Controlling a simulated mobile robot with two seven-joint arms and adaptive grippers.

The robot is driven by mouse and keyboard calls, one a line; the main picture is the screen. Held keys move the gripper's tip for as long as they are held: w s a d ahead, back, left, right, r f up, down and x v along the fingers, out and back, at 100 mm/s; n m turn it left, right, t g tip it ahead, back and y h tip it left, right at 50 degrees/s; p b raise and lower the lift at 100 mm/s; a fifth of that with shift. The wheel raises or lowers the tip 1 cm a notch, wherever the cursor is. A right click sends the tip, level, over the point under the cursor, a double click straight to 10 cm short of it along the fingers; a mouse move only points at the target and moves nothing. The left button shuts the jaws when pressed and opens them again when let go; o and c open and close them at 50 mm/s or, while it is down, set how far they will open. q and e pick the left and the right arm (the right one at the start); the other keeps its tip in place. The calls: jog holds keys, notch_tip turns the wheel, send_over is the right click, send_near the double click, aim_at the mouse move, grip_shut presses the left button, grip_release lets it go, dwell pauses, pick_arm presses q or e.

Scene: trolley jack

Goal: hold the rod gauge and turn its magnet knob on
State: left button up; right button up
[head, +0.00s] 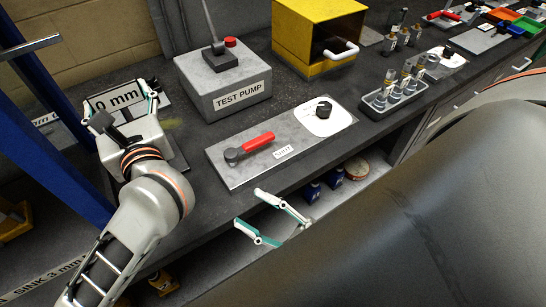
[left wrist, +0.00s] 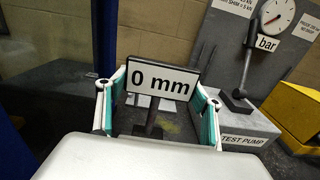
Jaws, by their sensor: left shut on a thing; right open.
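The rod gauge's white sign (head: 117,99) reads "0 mm" and stands at the left end of the bench. In the left wrist view the sign (left wrist: 160,80) sits on a short dark post between my fingers. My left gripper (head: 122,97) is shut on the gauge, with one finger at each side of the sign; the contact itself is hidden. It also shows in the left wrist view (left wrist: 156,100). I cannot make out the magnet knob for certain. My right gripper (head: 248,207) is open and empty, in front of the bench edge.
A grey test pump (head: 225,88) stands right of the gauge. A metal plate (head: 231,176) with a red lever (head: 256,143) and black dial knob (head: 323,110) lies in front. A yellow box (head: 300,30) and a tray of fittings (head: 378,108) are further right. A blue post (head: 45,145) is at left.

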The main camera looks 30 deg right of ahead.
jog(key=s+d+f+n+g+y, duration=0.1)
jog(key=s+d+f+n+g, duration=0.1)
jog(key=f+n+g, duration=0.4)
jog(key=shift+s+f+n+g, duration=0.3)
jog(key=shift+s+f+n, duration=0.35)
jog(key=shift+f, duration=0.65)
jog(key=shift+w+r, duration=0.1)
jog(key=shift+w, duration=0.05)
